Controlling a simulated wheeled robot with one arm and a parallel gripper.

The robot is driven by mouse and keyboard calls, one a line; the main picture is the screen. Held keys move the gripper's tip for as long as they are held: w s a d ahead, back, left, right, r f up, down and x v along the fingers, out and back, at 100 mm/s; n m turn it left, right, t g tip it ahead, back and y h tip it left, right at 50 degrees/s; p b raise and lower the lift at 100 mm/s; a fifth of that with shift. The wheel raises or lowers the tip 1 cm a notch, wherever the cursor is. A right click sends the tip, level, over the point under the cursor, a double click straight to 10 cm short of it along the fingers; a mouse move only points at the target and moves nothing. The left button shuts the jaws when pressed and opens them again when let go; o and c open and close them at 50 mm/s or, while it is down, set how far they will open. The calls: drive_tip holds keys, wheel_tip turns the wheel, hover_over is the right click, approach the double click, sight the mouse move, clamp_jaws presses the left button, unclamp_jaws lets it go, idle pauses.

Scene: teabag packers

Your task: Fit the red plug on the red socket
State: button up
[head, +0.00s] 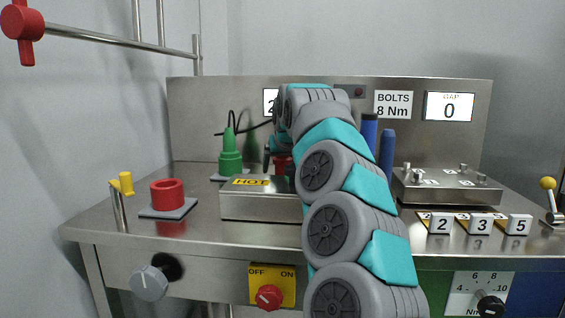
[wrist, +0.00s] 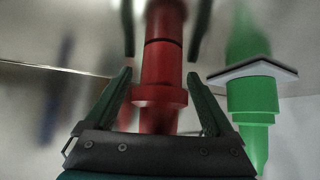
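The red plug (wrist: 160,95) stands between my gripper's fingers in the wrist view, with its reflection in the steel above it. My gripper (wrist: 160,75) is open around it, with a narrow gap showing beside each fingertip. In the head view a bit of the red plug (head: 283,162) shows behind the steel box; my arm hides most of it and much of the gripper. The red socket (head: 168,194), a short red cylinder on a grey pad (head: 176,212), is at the left of the bench, well away from my gripper.
A green plug (head: 230,160) with a black cable stands on a pad left of my gripper, and also shows in the wrist view (wrist: 254,95). A steel box marked HOT (head: 255,205) lies in front. Blue cylinders (head: 387,150) stand right of my arm. A yellow-topped post (head: 122,184) flanks the socket.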

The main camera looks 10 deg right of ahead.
drive_tip(key=c, duration=1.3)
drive_tip(key=shift+r, duration=0.1)
drive_tip(key=shift+c, duration=0.2)
wheel_tip(320, 180, up, 6)
drive_tip(key=shift+w+d+p, duration=0.1)
drive_tip(key=shift+p, duration=1.1)
drive_tip(key=shift+r+p, duration=1.3)
drive_tip(key=shift+r, duration=0.65)
